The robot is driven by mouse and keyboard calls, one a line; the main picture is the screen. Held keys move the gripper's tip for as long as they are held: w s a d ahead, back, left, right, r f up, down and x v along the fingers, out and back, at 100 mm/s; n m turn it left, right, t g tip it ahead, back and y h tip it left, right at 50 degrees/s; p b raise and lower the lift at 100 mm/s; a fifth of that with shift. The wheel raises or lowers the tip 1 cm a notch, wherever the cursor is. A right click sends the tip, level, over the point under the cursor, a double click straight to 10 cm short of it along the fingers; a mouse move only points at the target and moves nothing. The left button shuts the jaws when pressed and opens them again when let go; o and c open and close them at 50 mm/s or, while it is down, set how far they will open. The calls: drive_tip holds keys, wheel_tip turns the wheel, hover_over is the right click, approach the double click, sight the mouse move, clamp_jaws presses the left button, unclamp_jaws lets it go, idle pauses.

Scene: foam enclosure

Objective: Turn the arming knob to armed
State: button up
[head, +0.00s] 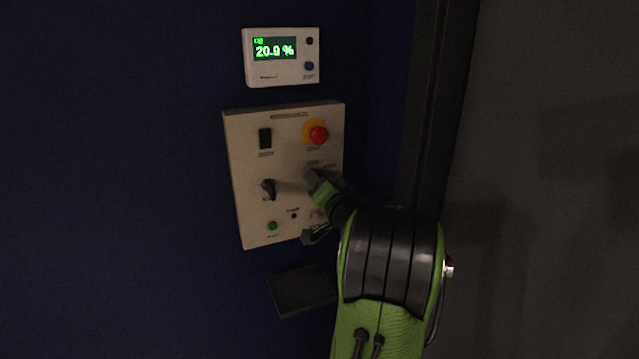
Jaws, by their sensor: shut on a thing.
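A pale control panel (251,215) is mounted on the dark blue wall. My gripper (313,180) is at the right middle of the panel, below the red button, with its fingers against the panel face. It is shut on a control there, which I take to be the arming knob. The knob is hidden behind the fingers, so its angle cannot be told. Small labels show just above the fingers but are too blurred to read. Another black knob (268,188) sits uncovered to the left of my gripper.
A red mushroom button (318,134) on a yellow ring is close above my gripper. A black rocker switch (265,138) and a green button (272,226) are on the panel's left. A display unit (281,75) reads about 20.9 %. A dark plate (302,290) lies below the panel.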

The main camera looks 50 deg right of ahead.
drive_tip(key=shift+m+p, duration=0.3)
drive_tip(key=shift+m, duration=1.3)
drive_tip(key=o, duration=1)
drive_tip(key=shift+o, duration=0.2)
drive_tip(key=shift+s, duration=0.1)
drive_tip(key=b+v, duration=0.2)
drive_tip(key=v, duration=1.3)
drive_tip(key=shift+s+a+b, duration=0.2)
drive_tip(key=shift+s+b, duration=0.05)
drive_tip(key=shift+b, duration=0.1)
